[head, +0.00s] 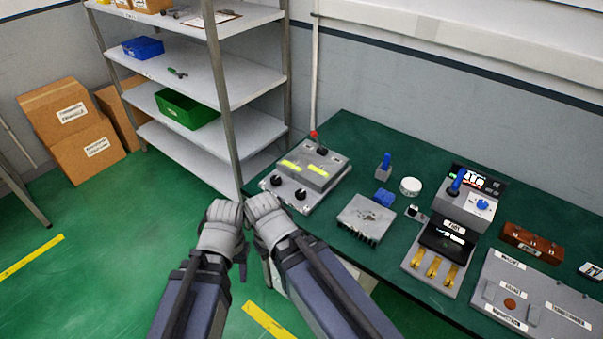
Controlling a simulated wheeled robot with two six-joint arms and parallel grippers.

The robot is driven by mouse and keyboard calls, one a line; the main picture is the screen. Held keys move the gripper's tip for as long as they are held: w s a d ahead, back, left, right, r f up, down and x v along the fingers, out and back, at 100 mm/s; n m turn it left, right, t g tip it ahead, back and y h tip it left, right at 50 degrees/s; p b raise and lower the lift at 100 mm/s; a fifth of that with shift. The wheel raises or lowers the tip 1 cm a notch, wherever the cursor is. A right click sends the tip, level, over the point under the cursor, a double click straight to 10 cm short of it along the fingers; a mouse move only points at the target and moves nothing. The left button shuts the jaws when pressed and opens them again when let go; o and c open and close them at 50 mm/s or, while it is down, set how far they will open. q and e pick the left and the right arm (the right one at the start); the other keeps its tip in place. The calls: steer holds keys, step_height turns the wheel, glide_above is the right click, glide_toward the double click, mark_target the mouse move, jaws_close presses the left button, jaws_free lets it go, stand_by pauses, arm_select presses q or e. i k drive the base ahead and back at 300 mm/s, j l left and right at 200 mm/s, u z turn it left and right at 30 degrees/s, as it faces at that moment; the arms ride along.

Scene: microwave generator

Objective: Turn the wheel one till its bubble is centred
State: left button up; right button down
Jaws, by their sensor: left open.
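A grey levelling unit (312,172) sits at the left end of the green bench. It has two yellow-green bubble vials (289,165) on top, and the bubbles are too small to make out. Three black knob-like wheels show: one at the front left (277,180), one at the front (301,193) and one at the back (322,151). I cannot read which is wheel one. My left gripper (224,211) is open, left of the bench and apart from the unit. My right gripper (264,204) is beside it, close to the unit's front left; its fingers are unclear.
The green bench (352,131) also carries a finned grey block (367,218), a blue-handled switch (385,165), a white round cap (411,186) and a fuse box (440,255). A metal shelf (182,70) stands behind left. Cardboard boxes (72,120) are at far left.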

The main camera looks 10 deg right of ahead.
mark_target(275, 180)
steer(key=i+j+z, duration=0.25)
steer(key=i, duration=0.2)
steer(key=i+j+z, duration=0.3)
steer(key=i+l, duration=0.1)
